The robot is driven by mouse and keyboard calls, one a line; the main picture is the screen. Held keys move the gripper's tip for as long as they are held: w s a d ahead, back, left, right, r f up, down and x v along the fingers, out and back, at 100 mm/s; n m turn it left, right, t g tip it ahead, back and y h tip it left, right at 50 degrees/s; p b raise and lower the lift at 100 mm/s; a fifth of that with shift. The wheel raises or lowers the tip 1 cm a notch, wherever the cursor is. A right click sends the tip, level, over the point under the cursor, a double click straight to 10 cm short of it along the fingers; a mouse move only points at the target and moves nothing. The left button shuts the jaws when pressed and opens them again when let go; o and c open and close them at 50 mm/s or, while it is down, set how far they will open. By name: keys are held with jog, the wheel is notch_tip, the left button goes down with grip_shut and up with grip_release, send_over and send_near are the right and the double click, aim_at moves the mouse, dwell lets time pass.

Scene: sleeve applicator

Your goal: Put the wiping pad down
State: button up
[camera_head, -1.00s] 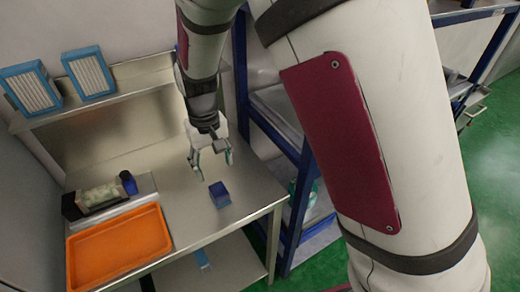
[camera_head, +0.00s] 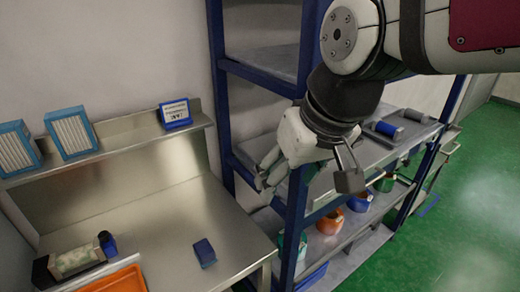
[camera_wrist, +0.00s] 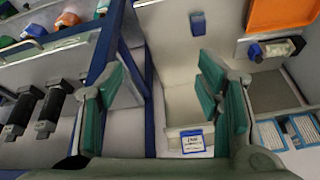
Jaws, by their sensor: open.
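A blue block-like pad (camera_head: 204,252), which looks like the wiping pad, lies on the steel table (camera_head: 165,225) near its right side. It also shows small at the top of the wrist view (camera_wrist: 198,24). My gripper (camera_head: 308,182) is open and empty. It is raised up and to the right of the pad, in front of the blue shelf rack, well apart from the pad. In the wrist view my gripper's green-padded fingers (camera_wrist: 160,88) stand wide apart with nothing between them.
An orange tray (camera_head: 118,281) and a black device with a blue-capped part (camera_head: 75,262) are on the table's left. Filter boxes (camera_head: 70,132) and a blue-framed sign (camera_head: 175,114) stand on the ledge. The blue rack (camera_head: 298,215) holds colored containers.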

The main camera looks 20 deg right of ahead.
jog(key=shift+m+t+h, duration=0.3)
jog(key=shift+t+h, duration=0.2)
jog(key=shift+t, duration=0.1)
jog(key=s, duration=0.1)
jog(key=s+d, duration=0.1)
jog(key=s, duration=0.1)
jog(key=s+d+r, duration=0.1)
jog(key=s, duration=0.1)
jog(key=shift+d, duration=0.2)
dwell(0.4)
